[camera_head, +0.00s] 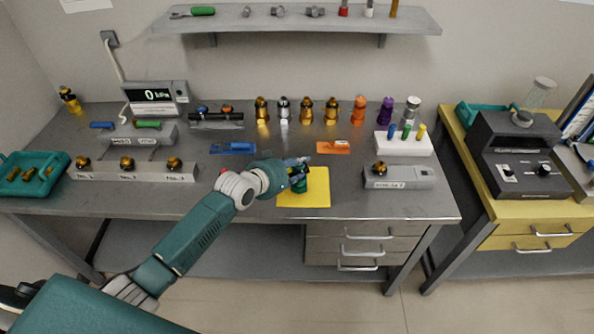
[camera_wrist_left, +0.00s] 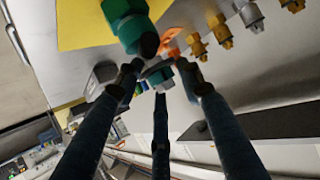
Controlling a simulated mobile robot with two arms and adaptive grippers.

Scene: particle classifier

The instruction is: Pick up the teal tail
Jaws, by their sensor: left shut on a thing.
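My left gripper (camera_head: 299,162) is over the yellow mat (camera_head: 318,190). In the left wrist view its three dark fingers (camera_wrist_left: 160,78) close around a small teal part with a grey flange, which I take to be the teal tail (camera_wrist_left: 158,74). In the head view the gripper hides this part. A larger teal-green body (camera_wrist_left: 128,22) with a dark end is on the yellow mat, close to the fingers. It also shows in the head view (camera_head: 300,186), just below the gripper. My right gripper is not in view.
A row of brass, silver, orange and purple parts (camera_head: 307,110) stands behind the mat. A grey fixture (camera_head: 400,178) sits farther right. The front table edge is close to the mat.

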